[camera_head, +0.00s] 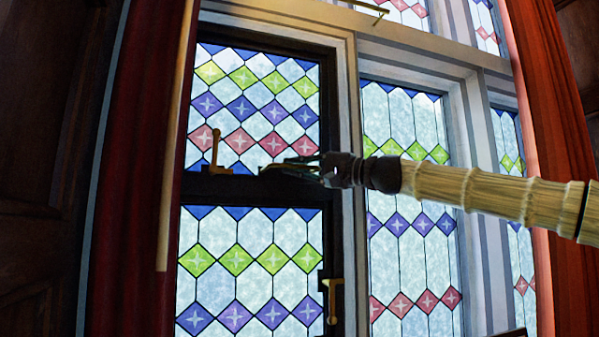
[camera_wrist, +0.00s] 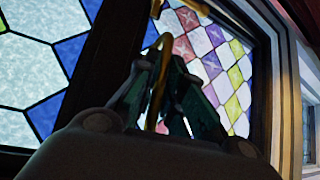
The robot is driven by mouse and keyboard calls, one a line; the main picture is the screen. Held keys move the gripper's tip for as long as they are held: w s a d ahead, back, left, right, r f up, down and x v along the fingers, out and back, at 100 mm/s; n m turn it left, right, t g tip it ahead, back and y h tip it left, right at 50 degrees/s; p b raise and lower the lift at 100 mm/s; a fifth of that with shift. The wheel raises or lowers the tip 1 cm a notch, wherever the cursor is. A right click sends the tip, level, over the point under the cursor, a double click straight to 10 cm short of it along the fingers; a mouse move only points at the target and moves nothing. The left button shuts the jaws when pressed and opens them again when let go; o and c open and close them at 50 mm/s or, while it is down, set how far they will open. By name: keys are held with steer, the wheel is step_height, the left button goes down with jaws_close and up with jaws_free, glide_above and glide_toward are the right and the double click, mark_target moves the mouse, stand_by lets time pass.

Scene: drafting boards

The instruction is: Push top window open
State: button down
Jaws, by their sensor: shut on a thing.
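The top window (camera_head: 262,88) is a dark-framed leaded pane with blue, green and pink diamonds, in the upper left of the head view. It also shows in the wrist view (camera_wrist: 212,60). I cannot tell whether it stands ajar. My gripper (camera_head: 282,168) is at its dark bottom rail, reaching in from the right. In the wrist view my gripper (camera_wrist: 165,95) has its fingers closed around a curved brass handle (camera_wrist: 156,85). Only a little of that handle (camera_head: 268,168) shows in the head view; the fingers hide the rest.
An upright brass latch (camera_head: 215,150) stands left of my gripper on the same rail. The lower window (camera_head: 245,265) has its own brass handle (camera_head: 332,300). Fixed panes (camera_head: 405,200) stand to the right. Red curtains (camera_head: 135,170) hang at both sides.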

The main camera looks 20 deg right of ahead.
steer(key=shift+w+n+t+y+b, duration=0.3)
steer(key=shift+w+n+y+b, duration=0.4)
steer(key=shift+w+b, duration=1)
steer(key=shift+s+d, duration=0.1)
steer(key=shift+s, duration=0.1)
steer(key=c, duration=1.5)
jaws_free()
steer(key=shift+f, duration=0.1)
steer(key=shift+f, duration=0.15)
steer(key=v, duration=1.2)
